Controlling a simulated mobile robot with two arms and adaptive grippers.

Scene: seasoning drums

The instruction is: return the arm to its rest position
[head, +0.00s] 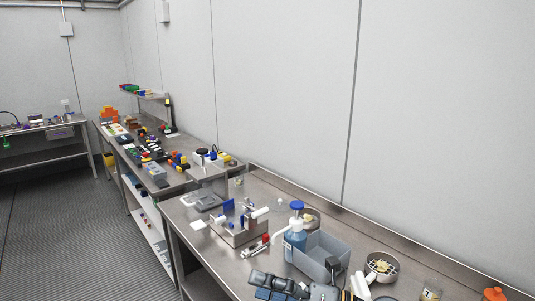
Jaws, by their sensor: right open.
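My right gripper (272,286) shows at the bottom edge of the head view, dark grey and partly cut off by the frame. It is open, and I see nothing held in it. It is over the near part of the steel bench (212,262), in front of the grey bin (318,250). The rest of the right arm is mostly out of the picture. My left gripper is not in view.
A blue-capped bottle (296,232) stands beside the bin. A metal fixture (238,228) is at left. The wall bounds the bench behind.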

